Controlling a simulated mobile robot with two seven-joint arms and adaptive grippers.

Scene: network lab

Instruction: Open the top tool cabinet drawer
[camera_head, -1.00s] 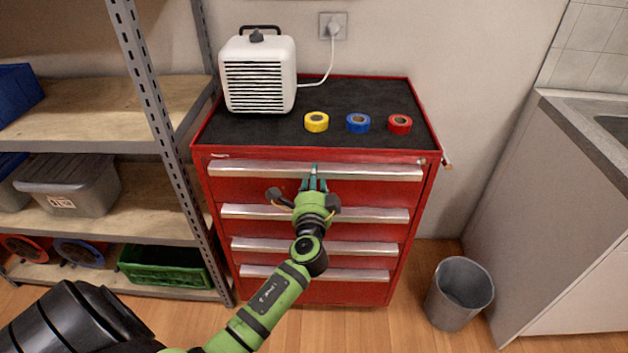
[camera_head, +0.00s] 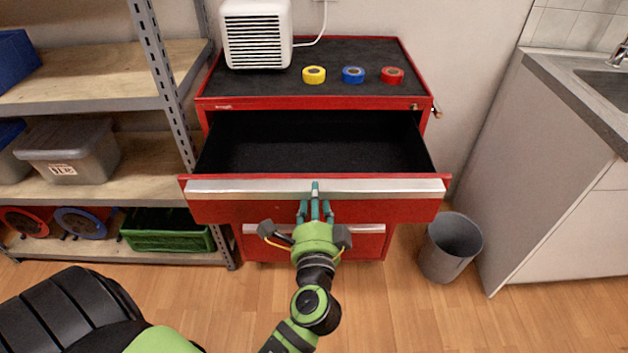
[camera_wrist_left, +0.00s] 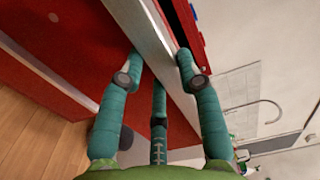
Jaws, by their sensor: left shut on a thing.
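The red tool cabinet (camera_head: 213,103) stands against the wall. Its top drawer (camera_head: 401,209) is pulled far out, and the black inside (camera_head: 310,148) shows empty. My left gripper (camera_head: 315,194) is shut on the silver handle (camera_head: 240,189) of this drawer, near the middle of the bar. In the left wrist view, the teal fingers (camera_wrist_left: 160,72) sit on both sides of the pale handle bar (camera_wrist_left: 158,45). The lower drawers are mostly hidden behind the open drawer and my arm. My right gripper is not in view.
A white heater (camera_head: 256,35) and yellow (camera_head: 314,75), blue (camera_head: 353,75) and red (camera_head: 392,76) tape rolls rest on the cabinet top. A metal shelf (camera_head: 110,94) stands left. A grey bin (camera_head: 450,247) and counter (camera_head: 560,170) are right. Floor in front is open.

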